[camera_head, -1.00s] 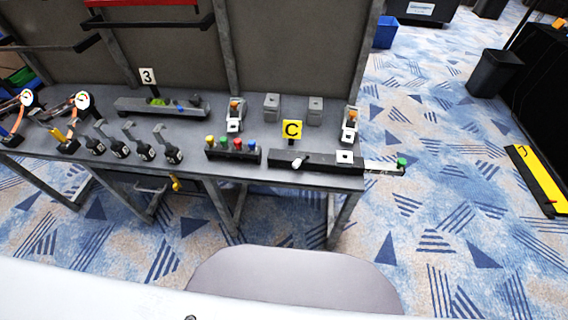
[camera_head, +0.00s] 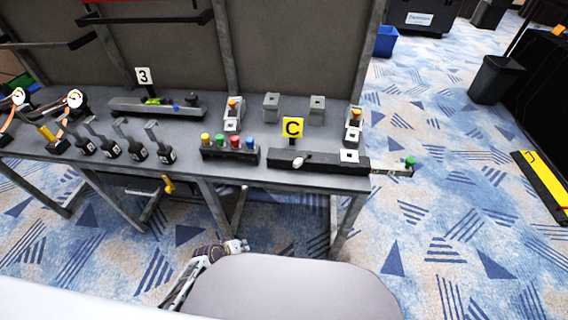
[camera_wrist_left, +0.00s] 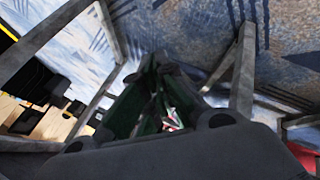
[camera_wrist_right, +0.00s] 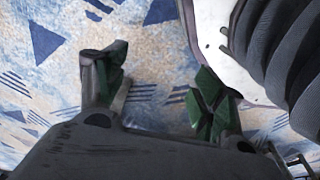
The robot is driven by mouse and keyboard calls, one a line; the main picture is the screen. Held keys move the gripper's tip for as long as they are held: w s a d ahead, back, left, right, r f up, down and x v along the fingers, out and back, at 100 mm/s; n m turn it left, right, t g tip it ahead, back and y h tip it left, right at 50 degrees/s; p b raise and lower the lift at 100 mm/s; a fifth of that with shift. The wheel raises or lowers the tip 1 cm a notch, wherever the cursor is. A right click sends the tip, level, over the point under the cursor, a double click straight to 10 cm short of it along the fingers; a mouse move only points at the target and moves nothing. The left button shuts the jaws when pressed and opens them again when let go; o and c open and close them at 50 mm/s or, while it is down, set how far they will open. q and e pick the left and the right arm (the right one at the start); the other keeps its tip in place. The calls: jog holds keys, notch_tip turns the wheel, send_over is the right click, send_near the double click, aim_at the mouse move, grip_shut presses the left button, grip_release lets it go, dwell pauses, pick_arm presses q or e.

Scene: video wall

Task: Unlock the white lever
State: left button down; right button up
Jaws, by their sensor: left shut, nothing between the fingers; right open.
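My left gripper (camera_head: 240,246) shows low in the head view, in front of and below the table edge, well apart from the lever. In the left wrist view its fingers (camera_wrist_left: 158,95) are shut and empty. My right gripper (camera_wrist_right: 160,88) is open and empty above carpet in the right wrist view; the head view does not show it.
The grey table (camera_head: 225,108) carries several black levers (camera_head: 137,150), a block with coloured buttons (camera_head: 230,150) and gauges (camera_head: 74,98). A rod with a green knob (camera_head: 410,161) sticks out past its right edge.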

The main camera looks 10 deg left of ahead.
aim_at(303, 158)
pick_arm(q)
jog(key=w+d+r+n+t+h+b, duration=0.1)
jog(key=w+d+r+h+b, duration=0.1)
jog(key=r, duration=1)
jog(key=w+d+r+n+t+h+b, duration=0.1)
jog(key=w+d+r+t+h+b, duration=0.1)
jog(key=r, duration=1)
jog(key=w+d+r+n+t+h+b, duration=0.1)
jog(key=w+r+h+b, duration=0.4)
jog(key=r, duration=0.7)
jog(key=shift+w+d+r+t+h+b, duration=0.2)
jog(key=shift+w+d+t+h+b, duration=0.4)
jog(key=shift+w+d, duration=0.75)
pick_arm(e)
jog(key=w+a+r, duration=0.3)
jog(key=w+r, duration=0.1)
jog(key=r, duration=0.7)
jog(key=shift+w+y, duration=0.3)
jog(key=shift+w, duration=0.1)
pick_arm(q)
jog(key=shift+w+d, duration=0.1)
jog(key=shift+d, duration=0.05)
pick_arm(e)
jog(key=shift+a, duration=0.1)
